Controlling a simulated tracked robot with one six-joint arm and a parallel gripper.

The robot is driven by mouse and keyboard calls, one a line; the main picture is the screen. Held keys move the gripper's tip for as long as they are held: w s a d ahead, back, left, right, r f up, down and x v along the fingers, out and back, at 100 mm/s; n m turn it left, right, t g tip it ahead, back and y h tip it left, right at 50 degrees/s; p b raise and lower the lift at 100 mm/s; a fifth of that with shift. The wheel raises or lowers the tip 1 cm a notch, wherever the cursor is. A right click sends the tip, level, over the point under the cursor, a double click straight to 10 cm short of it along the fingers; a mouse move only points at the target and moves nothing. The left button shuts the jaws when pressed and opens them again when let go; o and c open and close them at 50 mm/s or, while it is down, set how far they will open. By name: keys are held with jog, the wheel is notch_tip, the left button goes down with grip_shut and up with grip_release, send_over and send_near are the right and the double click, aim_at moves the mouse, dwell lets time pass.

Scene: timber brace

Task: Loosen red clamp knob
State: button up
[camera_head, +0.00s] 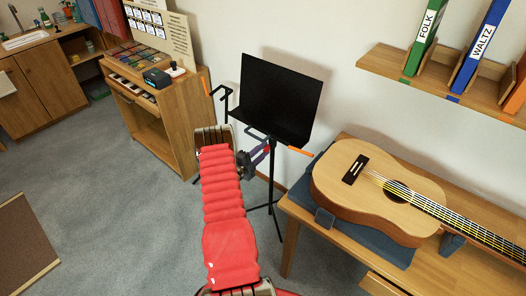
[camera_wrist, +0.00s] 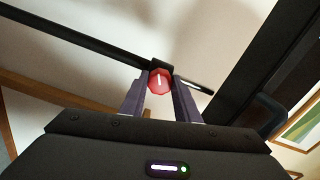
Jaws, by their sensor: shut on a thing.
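The red clamp knob (camera_wrist: 159,80) shows in the wrist view, round with a pale line on its face, on a black clamp at a dark bar. My gripper (camera_wrist: 160,92) has its two purple fingers on either side of the knob and is shut on it. In the head view my gripper (camera_head: 262,153) is at the black music stand (camera_head: 281,98), just below its desk. An orange-tipped bar (camera_head: 300,151) sticks out to the right of the stand's clamp.
A guitar (camera_head: 372,200) lies on a blue pad on a wooden bench (camera_head: 300,225) at the right. A wooden cabinet (camera_head: 165,125) stands at the left. A shelf with binders (camera_head: 450,87) hangs on the wall. Grey carpet (camera_head: 110,190) is open at the left.

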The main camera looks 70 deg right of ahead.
jog(key=shift+w+a+f, duration=0.1)
jog(key=shift+a+f, duration=0.05)
jog(key=shift+f, duration=0.2)
jog(key=o, duration=0.8)
jog(key=shift+c, duration=0.2)
jog(key=o, duration=0.3)
jog(key=shift+r, duration=0.2)
jog(key=v, duration=1.3)
jog(key=shift+w+a, duration=0.15)
jog(key=shift+a, duration=0.15)
